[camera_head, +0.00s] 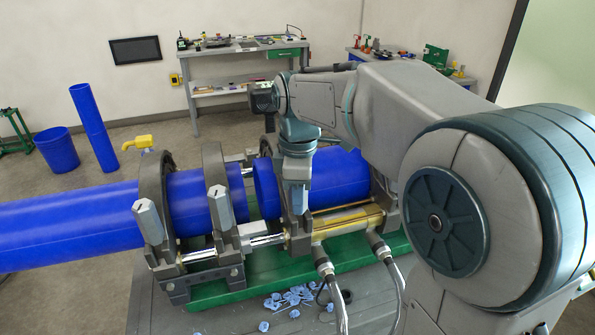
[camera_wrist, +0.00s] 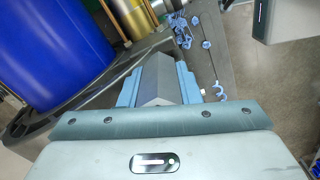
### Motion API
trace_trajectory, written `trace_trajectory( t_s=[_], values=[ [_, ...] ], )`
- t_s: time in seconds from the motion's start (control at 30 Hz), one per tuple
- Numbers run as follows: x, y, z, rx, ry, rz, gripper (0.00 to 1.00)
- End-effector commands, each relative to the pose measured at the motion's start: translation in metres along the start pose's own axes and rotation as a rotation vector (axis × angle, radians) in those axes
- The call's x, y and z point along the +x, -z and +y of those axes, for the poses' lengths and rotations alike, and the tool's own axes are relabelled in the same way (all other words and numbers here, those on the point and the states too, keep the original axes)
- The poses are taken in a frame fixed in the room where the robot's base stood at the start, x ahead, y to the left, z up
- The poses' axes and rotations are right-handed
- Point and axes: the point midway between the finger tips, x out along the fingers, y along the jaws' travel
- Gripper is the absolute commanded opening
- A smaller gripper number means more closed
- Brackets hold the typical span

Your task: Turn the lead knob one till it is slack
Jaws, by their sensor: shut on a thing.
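A grey angular knob (camera_wrist: 156,80) stands between my gripper's (camera_wrist: 159,86) two blue-grey fingers in the wrist view, and the fingers are shut on it from both sides. In the head view my gripper (camera_head: 296,197) points down at a clamp right of the pipe gap and hides most of this knob. Two similar grey knobs, one on the left clamp (camera_head: 149,211) and one on the clamp beside it (camera_head: 220,208), stand free to the left. No label tells which is knob one.
Blue pipes (camera_head: 75,222) lie in the clamps. A brass cylinder (camera_head: 348,219) with hoses lies right of the gripper. Blue shavings (camera_head: 290,298) litter the cart's front. My arm covers the right side. A workbench (camera_head: 240,51) stands at the back wall.

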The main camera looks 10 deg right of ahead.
Motion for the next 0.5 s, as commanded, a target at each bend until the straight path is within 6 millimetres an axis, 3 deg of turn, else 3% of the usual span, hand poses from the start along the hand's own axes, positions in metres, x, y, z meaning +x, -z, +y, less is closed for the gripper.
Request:
trace_trajectory(
  t_s=[0.5],
  values=[
    [-0.0008, -0.0002, 0.0, -0.146, 0.001, -0.001, 0.07]
  ],
)
